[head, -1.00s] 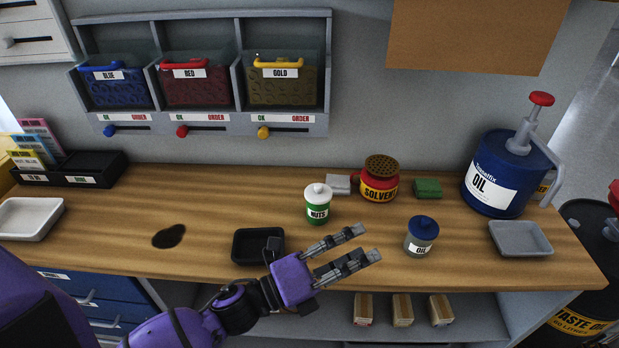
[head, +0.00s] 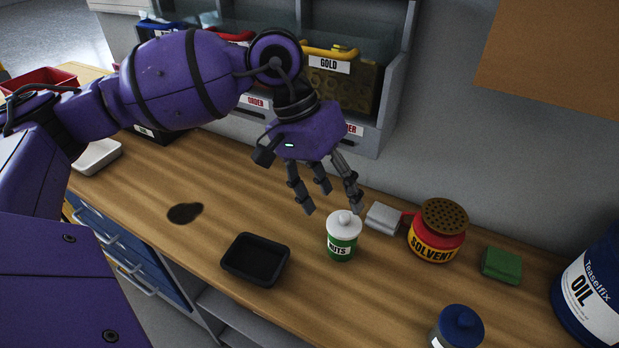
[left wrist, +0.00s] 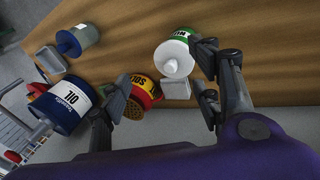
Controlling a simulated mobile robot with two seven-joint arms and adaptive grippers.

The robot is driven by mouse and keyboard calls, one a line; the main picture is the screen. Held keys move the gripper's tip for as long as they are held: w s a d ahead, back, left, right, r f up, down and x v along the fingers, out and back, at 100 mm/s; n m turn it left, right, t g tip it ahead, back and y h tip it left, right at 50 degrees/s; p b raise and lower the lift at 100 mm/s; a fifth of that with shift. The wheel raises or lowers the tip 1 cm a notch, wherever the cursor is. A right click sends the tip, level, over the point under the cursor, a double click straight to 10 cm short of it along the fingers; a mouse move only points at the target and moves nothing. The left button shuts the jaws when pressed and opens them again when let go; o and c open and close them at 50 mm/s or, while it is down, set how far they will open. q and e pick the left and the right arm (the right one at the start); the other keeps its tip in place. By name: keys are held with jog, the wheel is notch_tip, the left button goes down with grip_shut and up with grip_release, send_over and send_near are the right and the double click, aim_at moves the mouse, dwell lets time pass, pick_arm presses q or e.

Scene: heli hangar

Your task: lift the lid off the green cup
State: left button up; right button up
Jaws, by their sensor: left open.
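The green cup (head: 341,247), labelled NUTS, stands upright on the bench with its white knobbed lid (head: 344,223) on it. In the left wrist view the lid (left wrist: 173,58) faces the camera and the cup's green side (left wrist: 184,34) shows behind it. My left gripper (head: 331,207) is open and empty, fingers pointing down, above the bench just left of and behind the lid. In the left wrist view its fingers spread at both sides, with the lid between them, nearer the right-hand ones. My right gripper is not in view.
A grey block (head: 382,217) and the red solvent pot (head: 437,236) stand right of the cup. A green block (head: 501,265), a blue-lidded oil cup (head: 459,327) and a large oil container (head: 592,290) are farther right. A black tray (head: 256,260) lies left.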

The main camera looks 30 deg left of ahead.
aim_at(340, 216)
pick_arm(q)
jog(key=shift+w+a+r, duration=0.4)
jog(key=shift+w+a, duration=0.15)
jog(key=shift+a, duration=0.05)
jog(key=shift+w+a+f+m+y, duration=0.1)
jog(key=shift+w+a+m+y, duration=0.05)
jog(key=shift+w+m+y, duration=0.15)
jog(key=shift+f+t, duration=0.3)
jog(key=shift+f, duration=0.05)
jog(key=shift+x, duration=0.85)
jog(key=p+x, duration=0.1)
jog(key=x, duration=0.3)
jog(key=shift+f, duration=0.4)
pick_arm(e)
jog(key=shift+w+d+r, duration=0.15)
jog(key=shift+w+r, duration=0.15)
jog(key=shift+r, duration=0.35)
pick_arm(q)
jog(key=c, duration=0.8)
